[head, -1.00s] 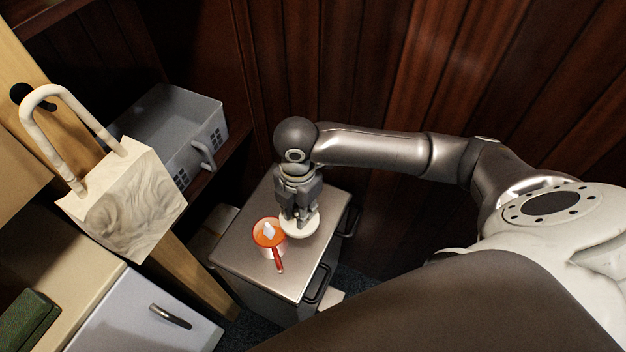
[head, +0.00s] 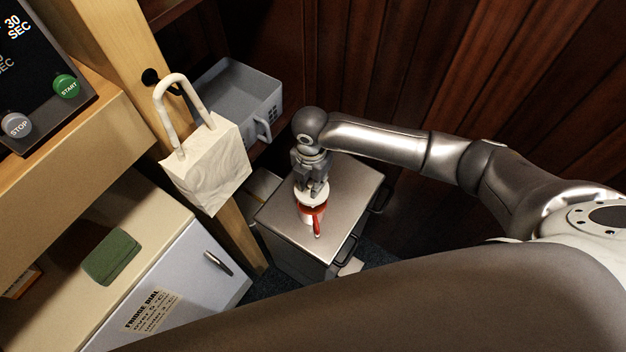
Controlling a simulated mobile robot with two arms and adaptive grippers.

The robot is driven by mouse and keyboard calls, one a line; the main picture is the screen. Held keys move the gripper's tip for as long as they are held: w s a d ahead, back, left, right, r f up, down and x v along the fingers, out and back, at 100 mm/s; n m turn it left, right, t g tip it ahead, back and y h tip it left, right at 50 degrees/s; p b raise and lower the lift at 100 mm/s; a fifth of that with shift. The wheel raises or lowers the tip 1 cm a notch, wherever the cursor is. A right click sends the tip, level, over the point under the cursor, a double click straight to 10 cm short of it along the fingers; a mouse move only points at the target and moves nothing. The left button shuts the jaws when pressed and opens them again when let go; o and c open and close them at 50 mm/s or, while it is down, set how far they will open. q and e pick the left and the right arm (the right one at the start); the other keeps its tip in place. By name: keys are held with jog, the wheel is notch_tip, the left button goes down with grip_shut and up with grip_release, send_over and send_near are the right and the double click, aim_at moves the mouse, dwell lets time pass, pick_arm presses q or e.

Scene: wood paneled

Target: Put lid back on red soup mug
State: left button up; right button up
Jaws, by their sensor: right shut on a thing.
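The red soup mug (head: 311,217) stands on the metal cabinet top, with its red handle pointing toward the front. The white round lid (head: 314,194) is held in my right gripper (head: 311,184), which points down and is shut on it. The lid is over the mug and covers most of its opening from this view. I cannot tell whether the lid touches the rim or hovers slightly above it. My left gripper is not in view.
The metal cabinet top (head: 345,190) is otherwise clear. A white padlock-shaped bag (head: 207,165) hangs on a wooden post to the left. A grey bin (head: 236,95) sits behind. A green sponge (head: 112,256) lies on the fridge top at lower left.

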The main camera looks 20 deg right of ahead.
jog(key=shift+f+b, duration=1.9)
jog(key=shift+b, duration=0.05)
notch_tip(320, 180, down, 2)
jog(key=shift+f+b, duration=0.1)
jog(key=shift+b, duration=0.35)
jog(key=shift+p, duration=0.65)
dwell(0.4)
jog(key=shift+p, duration=0.55)
jog(key=shift+f, duration=0.1)
dwell(0.4)
jog(key=o, duration=0.9)
